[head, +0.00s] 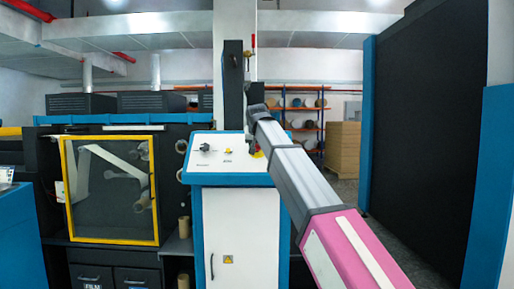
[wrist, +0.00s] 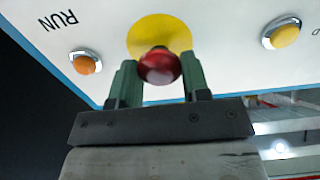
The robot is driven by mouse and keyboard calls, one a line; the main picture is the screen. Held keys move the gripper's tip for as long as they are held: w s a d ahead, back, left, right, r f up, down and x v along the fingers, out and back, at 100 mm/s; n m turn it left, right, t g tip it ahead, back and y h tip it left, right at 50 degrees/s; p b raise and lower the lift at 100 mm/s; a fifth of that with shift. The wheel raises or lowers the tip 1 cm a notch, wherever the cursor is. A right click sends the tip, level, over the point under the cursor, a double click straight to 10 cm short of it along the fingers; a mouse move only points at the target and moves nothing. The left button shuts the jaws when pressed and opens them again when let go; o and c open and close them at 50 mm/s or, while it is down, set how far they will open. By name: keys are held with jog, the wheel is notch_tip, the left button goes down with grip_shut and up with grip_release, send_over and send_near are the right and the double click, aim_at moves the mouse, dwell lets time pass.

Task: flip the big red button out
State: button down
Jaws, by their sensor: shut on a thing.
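The big red button (wrist: 160,66) shows in the wrist view, standing out from a round yellow plate (wrist: 160,30) on the white control panel (wrist: 105,20). My gripper (wrist: 160,84) has its two green fingers on either side of the red button, shut on it. In the head view my arm reaches the right side of the sloped panel (head: 222,168) on top of a blue and white cabinet. There my gripper and the red button are mostly hidden behind the arm.
In the wrist view an orange button (wrist: 85,64) marked RUN and a yellow button (wrist: 284,36) flank the yellow plate. In the head view a yellow-framed window (head: 110,190) stands left of the cabinet (head: 240,235). A large dark panel (head: 415,130) stands at the right.

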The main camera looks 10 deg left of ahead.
jog(key=shift+r, duration=0.1)
jog(key=c, duration=0.6)
grip_release()
jog(key=shift+s, duration=0.1)
jog(key=v, duration=1)
jog(key=shift+s+d+r, duration=0.1)
jog(key=shift+s+r, duration=0.15)
jog(key=shift+s, duration=0.05)
